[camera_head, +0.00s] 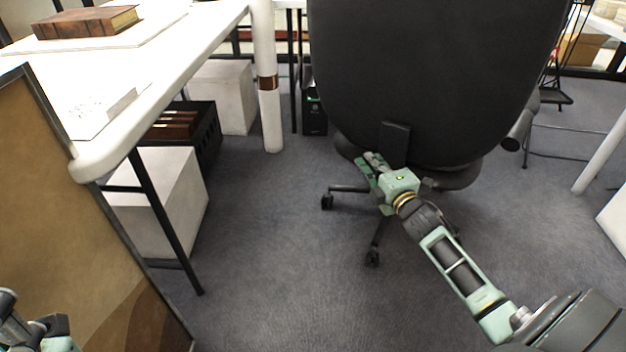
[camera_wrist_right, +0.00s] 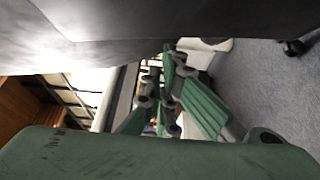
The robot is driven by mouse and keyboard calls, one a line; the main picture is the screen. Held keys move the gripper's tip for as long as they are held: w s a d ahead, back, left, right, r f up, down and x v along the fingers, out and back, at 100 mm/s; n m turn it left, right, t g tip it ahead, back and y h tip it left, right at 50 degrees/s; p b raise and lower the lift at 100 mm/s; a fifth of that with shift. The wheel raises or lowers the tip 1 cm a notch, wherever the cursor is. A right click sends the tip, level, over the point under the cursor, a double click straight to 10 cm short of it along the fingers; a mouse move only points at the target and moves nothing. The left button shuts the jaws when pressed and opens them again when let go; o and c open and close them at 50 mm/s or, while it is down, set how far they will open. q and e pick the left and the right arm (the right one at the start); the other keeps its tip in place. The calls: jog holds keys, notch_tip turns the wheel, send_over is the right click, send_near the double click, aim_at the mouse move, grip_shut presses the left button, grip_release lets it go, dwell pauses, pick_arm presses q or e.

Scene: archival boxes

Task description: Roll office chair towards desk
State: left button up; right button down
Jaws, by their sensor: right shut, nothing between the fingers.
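The black office chair (camera_head: 435,75) stands with its back towards me, right of centre in the head view, on a wheeled base (camera_head: 372,256). A white desk (camera_head: 185,45) stands to its left. My right gripper (camera_head: 369,163) is at the lower part of the chair's back, by its rear bracket. Its fingers are shut and empty. In the right wrist view the gripper (camera_wrist_right: 172,95) is below a dark surface of the chair; I cannot tell whether it touches. My left gripper (camera_head: 35,335) is partly in view at the lower left corner; its fingertips are not clear.
Grey archival boxes (camera_head: 170,205) and a black crate (camera_head: 208,135) sit under the desk. A brown book (camera_head: 88,22) lies on top. A tan panel (camera_head: 75,230) stands at the near left. A white desk leg (camera_head: 266,90) stands left of the chair. Carpet between is clear.

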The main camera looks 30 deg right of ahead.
jog(key=d, duration=0.4)
jog(key=w+d+b, duration=0.1)
jog(key=d, duration=0.6)
jog(key=shift+w+d+f, duration=0.1)
jog(key=shift+w+d, duration=0.2)
jog(key=shift+d, duration=0.1)
jog(key=shift+a, duration=0.25)
